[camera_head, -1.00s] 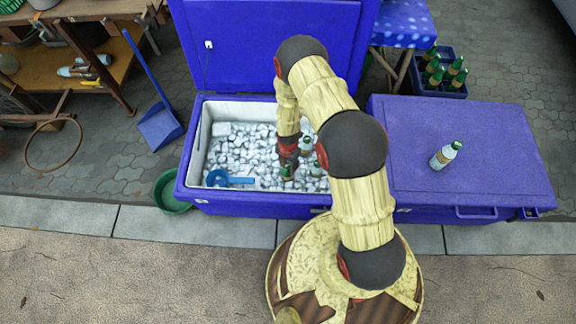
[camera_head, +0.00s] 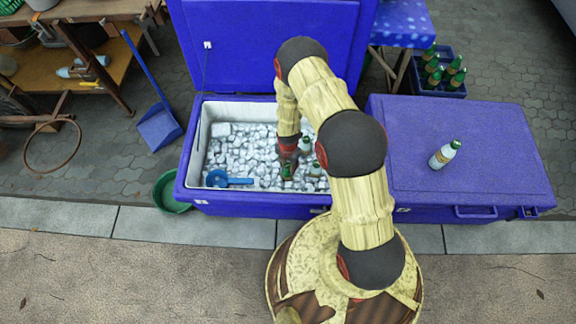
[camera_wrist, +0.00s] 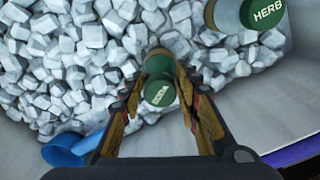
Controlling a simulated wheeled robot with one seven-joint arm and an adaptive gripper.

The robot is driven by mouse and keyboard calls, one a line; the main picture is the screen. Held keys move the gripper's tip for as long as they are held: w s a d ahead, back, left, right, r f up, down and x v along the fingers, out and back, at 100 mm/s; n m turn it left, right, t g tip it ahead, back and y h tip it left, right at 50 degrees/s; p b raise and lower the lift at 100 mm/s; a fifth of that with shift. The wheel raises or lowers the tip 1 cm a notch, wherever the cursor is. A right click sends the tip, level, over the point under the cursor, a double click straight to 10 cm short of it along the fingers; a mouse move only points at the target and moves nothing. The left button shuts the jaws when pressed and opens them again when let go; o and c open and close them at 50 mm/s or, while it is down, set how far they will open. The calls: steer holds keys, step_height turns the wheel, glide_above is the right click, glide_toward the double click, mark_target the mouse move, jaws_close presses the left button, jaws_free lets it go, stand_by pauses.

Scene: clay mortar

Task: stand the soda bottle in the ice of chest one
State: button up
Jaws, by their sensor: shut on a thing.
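The open blue chest (camera_head: 190,150) has a white inside filled with ice cubes (camera_head: 240,150). My gripper (camera_head: 288,160) is down inside it, toward the right part. In the wrist view my gripper (camera_wrist: 163,82) is shut on the soda bottle (camera_wrist: 159,92), whose green cap reads SODA and faces the camera. The bottle also shows as green in the head view (camera_head: 287,173), low among the ice near the front wall. It looks roughly upright; how deep its base sits is hidden.
A bottle with a green cap marked HERB (camera_wrist: 265,12) stands close by in the ice. A blue scoop (camera_head: 228,179) lies at the chest's front left. A closed blue chest (camera_head: 480,180) on the right carries a bottle (camera_head: 442,156). A crate of green bottles (camera_head: 440,82) stands behind.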

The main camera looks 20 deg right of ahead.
steer(key=shift+f, duration=0.25)
steer(key=o, duration=1.2)
steer(key=shift+c, duration=0.2)
steer(key=shift+o, duration=0.3)
steer(key=o, duration=0.4)
steer(key=shift+o, duration=0.5)
step_height(320, 180, up, 27)
steer(key=p, duration=1.7)
steer(key=shift+p, duration=0.35)
